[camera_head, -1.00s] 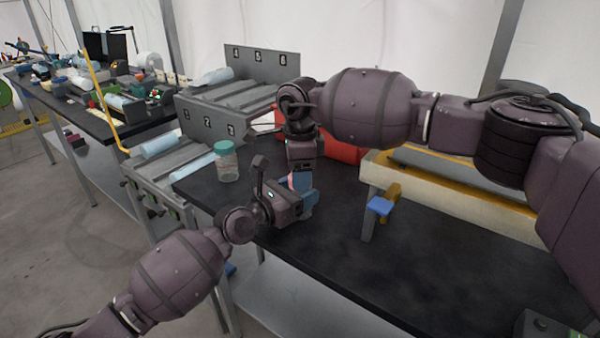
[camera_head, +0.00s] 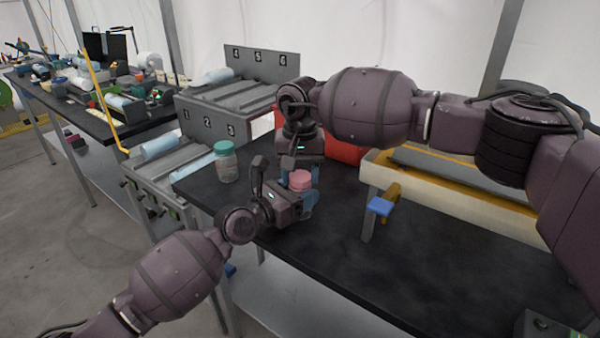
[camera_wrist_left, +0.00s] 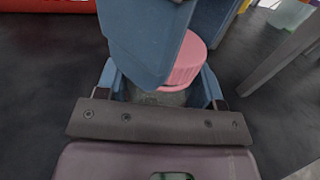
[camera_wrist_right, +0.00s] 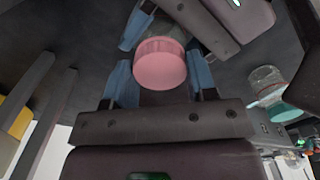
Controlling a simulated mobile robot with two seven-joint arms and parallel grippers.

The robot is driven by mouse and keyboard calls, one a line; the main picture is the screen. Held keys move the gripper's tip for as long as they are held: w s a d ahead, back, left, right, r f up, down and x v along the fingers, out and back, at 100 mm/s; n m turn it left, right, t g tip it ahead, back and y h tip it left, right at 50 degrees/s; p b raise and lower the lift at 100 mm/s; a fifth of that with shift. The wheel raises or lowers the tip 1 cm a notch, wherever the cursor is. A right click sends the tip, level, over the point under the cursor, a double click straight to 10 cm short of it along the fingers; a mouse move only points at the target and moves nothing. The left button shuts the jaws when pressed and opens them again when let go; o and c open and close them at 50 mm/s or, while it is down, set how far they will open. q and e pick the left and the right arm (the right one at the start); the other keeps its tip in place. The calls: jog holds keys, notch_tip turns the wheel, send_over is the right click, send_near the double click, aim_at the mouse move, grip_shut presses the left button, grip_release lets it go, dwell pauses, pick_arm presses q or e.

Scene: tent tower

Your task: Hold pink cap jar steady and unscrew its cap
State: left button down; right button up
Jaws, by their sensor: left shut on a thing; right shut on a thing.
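The pink cap jar stands on the dark table, its pink cap (camera_head: 300,180) up in the head view. The cap also shows in the left wrist view (camera_wrist_left: 188,62) and the right wrist view (camera_wrist_right: 160,66). My left gripper (camera_head: 303,203) is shut on the jar body from the side, below the cap. My right gripper (camera_head: 301,177) comes down from above and is shut on the pink cap, a finger on either side. The jar body is mostly hidden by the grippers. In the left wrist view a blue right finger (camera_wrist_left: 140,45) covers part of the cap.
A clear jar with a teal cap (camera_head: 226,162) stands to the left on the table (camera_head: 430,265). A red bin (camera_head: 345,150) is behind my right gripper. A grey numbered rack (camera_head: 205,128) is at the back left. The table's front right is clear.

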aim_at(300, 176)
jog(key=shift+n, duration=0.9)
jog(key=shift+r, duration=0.45)
jog(key=shift+r, duration=0.65)
jog(key=shift+r, duration=0.15)
jog(key=shift+r, duration=1.9)
pick_arm(q)
jog(key=shift+c, duration=0.8)
grip_release()
